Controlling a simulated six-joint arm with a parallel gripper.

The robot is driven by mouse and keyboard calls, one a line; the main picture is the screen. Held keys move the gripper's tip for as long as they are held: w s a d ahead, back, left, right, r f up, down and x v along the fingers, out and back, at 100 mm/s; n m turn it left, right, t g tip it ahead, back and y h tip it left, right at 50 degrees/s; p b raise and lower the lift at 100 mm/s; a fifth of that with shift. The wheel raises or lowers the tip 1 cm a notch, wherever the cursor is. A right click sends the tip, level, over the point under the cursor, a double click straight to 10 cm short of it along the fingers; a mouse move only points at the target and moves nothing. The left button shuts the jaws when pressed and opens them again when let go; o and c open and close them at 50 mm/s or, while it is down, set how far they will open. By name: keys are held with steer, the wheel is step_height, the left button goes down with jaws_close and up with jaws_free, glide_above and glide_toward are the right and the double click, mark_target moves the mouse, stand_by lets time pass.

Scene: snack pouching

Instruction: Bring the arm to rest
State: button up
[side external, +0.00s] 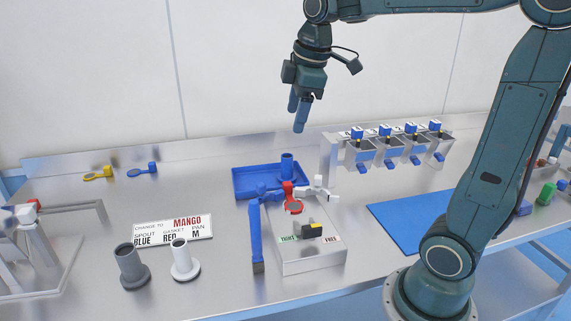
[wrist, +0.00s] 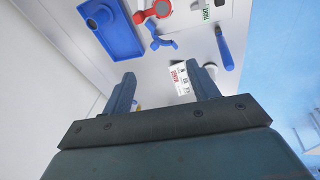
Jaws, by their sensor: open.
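My gripper (side external: 299,112) hangs in the air above the back of the steel bench (side external: 85,225), fingers pointing down. In the wrist view the two fingers of my gripper (wrist: 163,95) stand apart with nothing between them. It is well clear of the blue tray (side external: 240,185) below, which also shows at the top left of the wrist view (wrist: 128,46). My arm reaches in from the right at height.
A grey fixture (side external: 318,258) holds a red ring (side external: 291,190) and a blue lever (side external: 256,240). A MANGO sign (side external: 172,230), a dark spout (side external: 130,268) and a white spout (side external: 184,262) stand left. A dispenser rack (side external: 328,160) and blue mat (side external: 405,220) lie right.

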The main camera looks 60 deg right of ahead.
steer(key=s+a+f+m+t, duration=0.1)
steer(key=s+a+f+m, duration=0.2)
steer(key=s, duration=0.4)
steer(key=s+a+f+m+t, duration=0.1)
steer(key=s+a+f+m, duration=0.2)
steer(key=s+a+m, duration=0.2)
steer(key=s, duration=0.3)
steer(key=shift+s+y, duration=0.25)
steer(key=shift+y, duration=0.15)
